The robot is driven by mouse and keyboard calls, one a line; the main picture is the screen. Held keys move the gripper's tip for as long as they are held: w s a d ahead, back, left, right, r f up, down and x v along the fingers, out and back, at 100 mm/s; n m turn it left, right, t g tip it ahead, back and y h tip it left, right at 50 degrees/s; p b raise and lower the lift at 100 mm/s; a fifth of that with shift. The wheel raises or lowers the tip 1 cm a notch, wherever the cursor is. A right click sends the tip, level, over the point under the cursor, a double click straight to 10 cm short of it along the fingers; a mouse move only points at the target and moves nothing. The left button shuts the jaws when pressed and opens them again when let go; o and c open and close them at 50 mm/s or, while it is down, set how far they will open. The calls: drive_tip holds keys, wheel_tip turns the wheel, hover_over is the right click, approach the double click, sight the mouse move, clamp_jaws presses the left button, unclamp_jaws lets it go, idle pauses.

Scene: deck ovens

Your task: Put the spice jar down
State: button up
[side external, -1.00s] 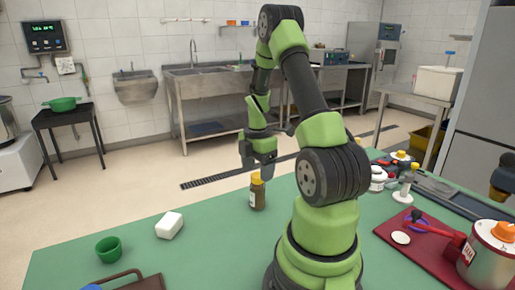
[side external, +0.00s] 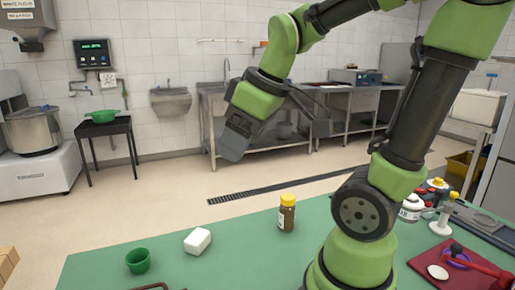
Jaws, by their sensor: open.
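The spice jar (side external: 287,214) stands upright on the green table (side external: 240,261), right of centre. It has a brown body, a pale label and a yellow cap. My gripper (side external: 232,148) is in the air, up and to the left of the jar in the picture, clear of it. It is open, and nothing shows between its jaws.
A white block (side external: 197,241) and a green cup (side external: 138,261) stand left of the jar. My arm's base is on its right. Farther right are a white jar (side external: 411,208), a pale stand with a yellow top (side external: 447,213) and a dark red board (side external: 440,256). Green surface is bare around the jar.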

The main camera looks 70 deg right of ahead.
drive_tip(key=s+a+r+m+t+y, duration=0.1)
drive_tip(key=s+a+m+t+y, duration=0.1)
drive_tip(key=s+a+m, duration=0.2)
drive_tip(key=shift+s+a+m, duration=0.3)
drive_tip(key=shift+s+a, duration=0.25)
drive_tip(key=shift+a, duration=0.9)
